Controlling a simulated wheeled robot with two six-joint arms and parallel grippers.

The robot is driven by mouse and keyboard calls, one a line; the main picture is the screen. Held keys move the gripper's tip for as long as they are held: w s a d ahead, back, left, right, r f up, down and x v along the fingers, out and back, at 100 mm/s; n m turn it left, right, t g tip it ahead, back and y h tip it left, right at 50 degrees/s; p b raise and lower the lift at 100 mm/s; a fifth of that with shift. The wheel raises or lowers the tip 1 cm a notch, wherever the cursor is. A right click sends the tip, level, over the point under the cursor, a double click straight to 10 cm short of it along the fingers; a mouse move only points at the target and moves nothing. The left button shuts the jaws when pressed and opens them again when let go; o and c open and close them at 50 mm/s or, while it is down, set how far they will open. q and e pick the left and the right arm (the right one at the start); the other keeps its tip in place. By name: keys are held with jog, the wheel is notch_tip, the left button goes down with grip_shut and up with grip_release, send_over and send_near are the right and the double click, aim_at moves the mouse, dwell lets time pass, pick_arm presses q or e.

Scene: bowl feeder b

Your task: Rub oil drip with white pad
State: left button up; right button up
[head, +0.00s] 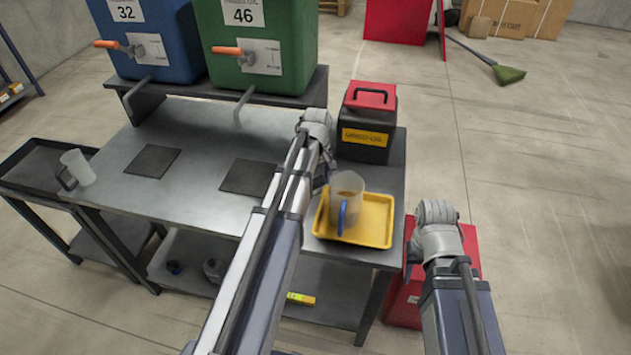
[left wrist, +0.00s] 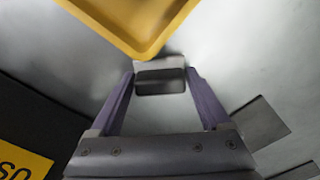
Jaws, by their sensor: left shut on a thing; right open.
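My left gripper (head: 325,178) is mostly hidden behind its own arm in the head view, just left of the yellow tray over the steel bench. In the left wrist view its two purple fingers (left wrist: 160,71) are shut on a small pale-topped block with a dark grey face, which looks like the white pad (left wrist: 160,80). The pad is close to the corner of the yellow tray; I cannot tell whether it touches the bench. No oil drip can be made out. My right gripper (head: 412,255) is open, low beside the bench's right end, its fingers barely visible.
The yellow tray (head: 375,222) holds a clear jug (head: 347,190) with a blue handle. Behind it stands a black and red oil box (head: 368,120). Blue (head: 160,40) and green (head: 262,35) tanks stand at the back.

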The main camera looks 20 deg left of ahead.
pick_arm(q)
jog(key=shift+s+a, duration=0.15)
jog(key=shift+a, duration=0.7)
jog(key=shift+s+a, duration=0.15)
jog(key=shift+a, duration=0.7)
jog(key=shift+s+a+f, duration=0.1)
jog(key=shift+s+a, duration=0.1)
jog(key=shift+a, duration=0.65)
jog(key=shift+s+a, duration=0.15)
jog(key=shift+a, duration=0.65)
jog(key=shift+s+a, duration=0.15)
jog(key=shift+a, duration=0.7)
jog(key=shift+s+a, duration=0.15)
jog(key=shift+a, duration=0.65)
notch_tip(320, 180, up, 6)
jog(key=p, duration=0.6)
